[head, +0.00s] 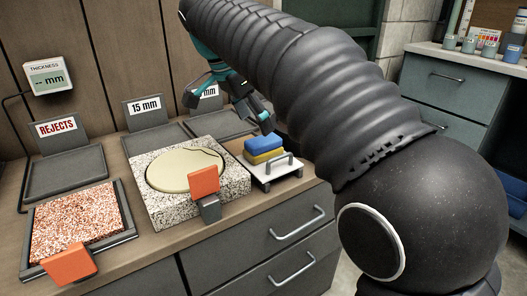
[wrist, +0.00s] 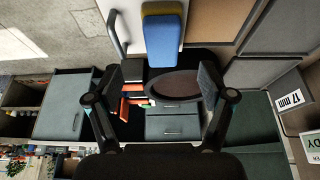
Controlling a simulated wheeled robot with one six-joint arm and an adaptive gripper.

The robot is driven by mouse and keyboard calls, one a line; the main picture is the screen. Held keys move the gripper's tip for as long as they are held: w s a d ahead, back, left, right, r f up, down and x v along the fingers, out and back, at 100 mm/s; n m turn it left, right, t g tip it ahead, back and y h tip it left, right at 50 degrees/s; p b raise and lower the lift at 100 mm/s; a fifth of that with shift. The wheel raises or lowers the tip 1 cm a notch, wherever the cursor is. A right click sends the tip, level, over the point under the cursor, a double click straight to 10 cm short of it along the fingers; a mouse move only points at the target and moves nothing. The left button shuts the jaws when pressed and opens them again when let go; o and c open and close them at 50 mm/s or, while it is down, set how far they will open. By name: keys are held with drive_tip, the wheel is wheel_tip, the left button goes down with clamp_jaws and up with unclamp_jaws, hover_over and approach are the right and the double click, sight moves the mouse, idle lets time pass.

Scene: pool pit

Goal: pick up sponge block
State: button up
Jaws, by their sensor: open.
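The sponge block (head: 264,145), blue on top and yellow below, lies on a small white tray (head: 262,177) with a grey handle on the counter. In the wrist view the blue face of the sponge block (wrist: 163,42) shows at the top centre, beyond my fingertips. My gripper (head: 230,108) is open and empty, above and behind the sponge block in the head view. In the wrist view the two fingers of my gripper (wrist: 170,78) stand wide apart, with nothing between them. My arm crosses the right of the head view.
A speckled slab (head: 226,181) with a cream oval inset and an orange-tabbed clamp stands left of the tray. A reddish slab (head: 75,222) lies further left. Grey trays with signs, including REJECTS (head: 58,127) and 15 mm (head: 145,107), line the back.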

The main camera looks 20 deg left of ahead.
sight(262, 139)
drive_tip(key=shift+b+x, duration=0.45)
drive_tip(key=shift+x, duration=3.1)
drive_tip(key=shift+a, duration=0.15)
drive_tip(key=c, duration=1.2)
